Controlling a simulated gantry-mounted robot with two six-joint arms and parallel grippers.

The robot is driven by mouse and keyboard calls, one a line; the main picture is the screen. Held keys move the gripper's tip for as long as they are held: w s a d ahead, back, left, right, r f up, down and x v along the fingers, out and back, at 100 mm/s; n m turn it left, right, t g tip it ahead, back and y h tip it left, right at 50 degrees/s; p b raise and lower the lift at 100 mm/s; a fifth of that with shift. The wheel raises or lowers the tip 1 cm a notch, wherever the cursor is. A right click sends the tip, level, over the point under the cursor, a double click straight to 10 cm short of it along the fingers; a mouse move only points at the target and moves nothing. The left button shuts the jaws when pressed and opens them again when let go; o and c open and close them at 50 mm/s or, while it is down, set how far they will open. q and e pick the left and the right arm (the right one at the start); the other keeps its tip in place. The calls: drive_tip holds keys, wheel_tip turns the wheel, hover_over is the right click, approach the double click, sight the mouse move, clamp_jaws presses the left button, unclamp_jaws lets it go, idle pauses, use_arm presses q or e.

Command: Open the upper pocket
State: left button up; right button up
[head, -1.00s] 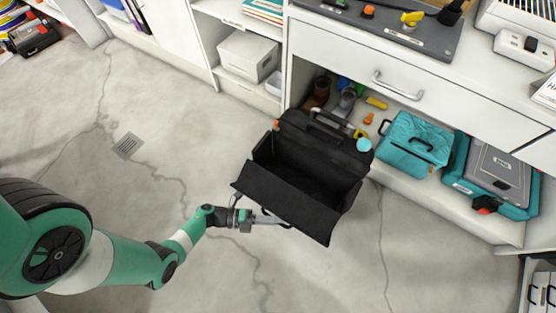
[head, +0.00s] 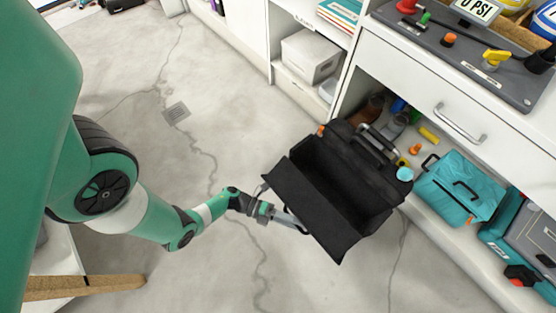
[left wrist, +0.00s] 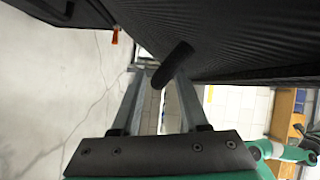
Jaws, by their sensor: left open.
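A black tool bag (head: 345,180) sits at the front of the low shelf, its open inside facing up. A black flap (head: 312,212) hangs folded outward on the side toward my left arm. My left gripper (head: 292,222) is at the lower edge of this flap. In the left wrist view, the two fingers (left wrist: 162,92) are apart, with a dark rounded handle or tab (left wrist: 173,65) at their tips; I cannot tell if they touch it. The ribbed black underside of the flap (left wrist: 225,35) fills the upper part.
A teal bag (head: 460,188) and a grey and teal case (head: 530,235) stand to the right on the shelf. A white drawer with a handle (head: 460,124) is above. The concrete floor (head: 215,130) at left is clear.

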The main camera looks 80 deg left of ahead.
use_arm(q)
drive_tip(key=p+v, duration=0.1)
drive_tip(key=v, duration=1)
drive_tip(key=shift+s, duration=0.15)
idle(0.3)
